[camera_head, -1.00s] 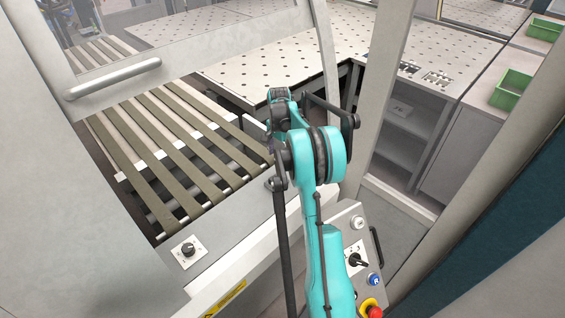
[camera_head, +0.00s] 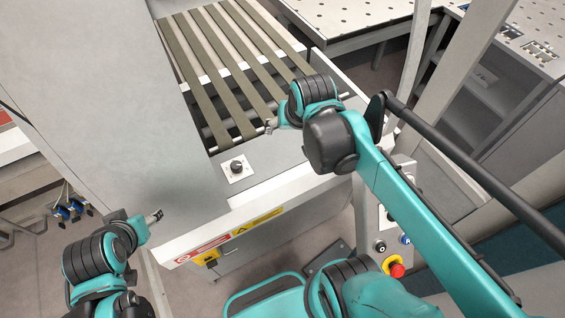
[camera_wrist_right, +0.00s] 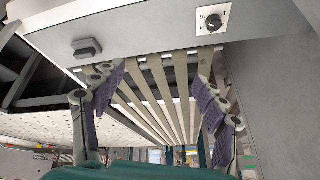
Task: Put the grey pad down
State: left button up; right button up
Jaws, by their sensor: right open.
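A small dark grey block, which looks like the grey pad (camera_wrist_right: 87,48), lies on the light grey front ledge (camera_wrist_right: 150,32) of the machine in the right wrist view. It is on the opposite side from the rotary knob (camera_wrist_right: 212,20). In the head view I cannot make it out, as my right arm covers that part. My right gripper (camera_wrist_right: 161,80) is open with nothing between its spread fingers; the pad is apart from them. In the head view the right gripper (camera_head: 273,124) is over the belt edge. My left gripper (camera_head: 153,217) is at lower left, its jaws unclear.
The slatted belts (camera_head: 205,60) lie behind the ledge, with a perforated table (camera_head: 350,18) beyond. The rotary knob (camera_head: 236,167) sits on the ledge. A red emergency button (camera_head: 396,268) is below my right arm. A tall grey panel (camera_head: 120,90) stands at left.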

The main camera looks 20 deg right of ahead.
jog(key=s+a+f+n+t, duration=0.1)
jog(key=s+a+f+n, duration=0.3)
jog(key=s, duration=0.3)
jog(key=shift+a+t+y, duration=0.3)
jog(key=shift+a+t, duration=0.1)
jog(key=shift+a, duration=0.1)
notch_tip(320, 180, down, 16)
jog(key=b, duration=1.5)
jog(key=shift+r+b, duration=0.2)
jog(key=shift+b, duration=0.15)
